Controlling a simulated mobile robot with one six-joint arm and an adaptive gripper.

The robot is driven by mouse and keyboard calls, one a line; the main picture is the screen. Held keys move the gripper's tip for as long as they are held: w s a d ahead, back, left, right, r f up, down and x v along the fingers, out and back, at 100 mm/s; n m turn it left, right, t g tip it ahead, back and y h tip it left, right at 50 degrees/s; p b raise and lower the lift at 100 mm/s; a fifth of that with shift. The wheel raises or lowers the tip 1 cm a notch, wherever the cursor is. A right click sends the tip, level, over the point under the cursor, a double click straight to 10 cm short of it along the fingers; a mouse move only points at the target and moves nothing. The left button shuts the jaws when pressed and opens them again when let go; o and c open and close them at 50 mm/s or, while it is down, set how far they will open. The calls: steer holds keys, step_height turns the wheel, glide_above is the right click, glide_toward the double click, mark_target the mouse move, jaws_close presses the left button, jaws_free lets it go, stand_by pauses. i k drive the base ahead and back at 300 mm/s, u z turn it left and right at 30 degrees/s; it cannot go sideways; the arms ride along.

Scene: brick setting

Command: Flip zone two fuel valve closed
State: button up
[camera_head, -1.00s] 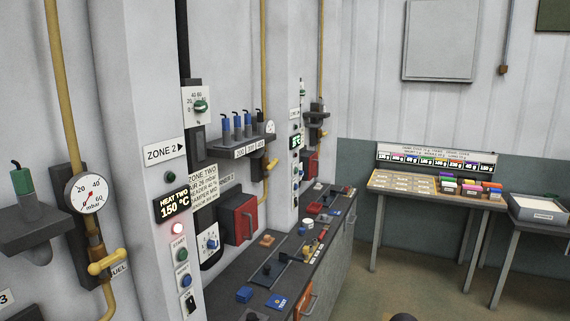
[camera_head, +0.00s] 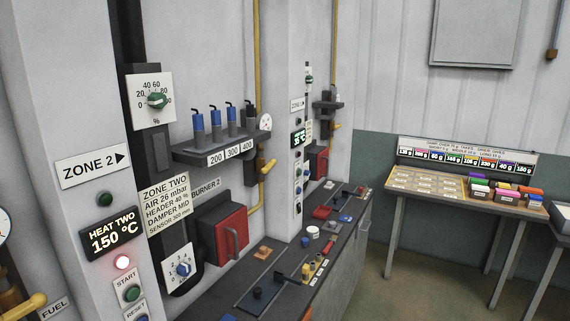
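A ZONE 2 sign (camera_head: 92,166) with an arrow to the right is on the white column at left. Right of it, past the burner 2 housing, a yellow fuel pipe (camera_head: 258,60) runs down the wall, with a small yellow valve handle (camera_head: 268,166) on it. The handle is small and slanted; I cannot tell its exact setting. Another yellow valve handle (camera_head: 25,305) stands at the lower left edge beside a FUEL label (camera_head: 54,309), left of the sign. My gripper is not in view.
A red burner box (camera_head: 222,231) and a shelf (camera_head: 215,150) with blue-topped sensors stand near the pipe. A dark bench (camera_head: 290,283) with small parts runs below. A further fuel pipe (camera_head: 335,60) stands beyond. Floor is open at the right, before a table (camera_head: 400,188).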

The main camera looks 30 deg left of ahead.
mark_target(273, 162)
steer(key=i, duration=0.75)
steer(key=u, duration=0.45)
steer(key=i, duration=0.65)
steer(key=u, duration=0.45)
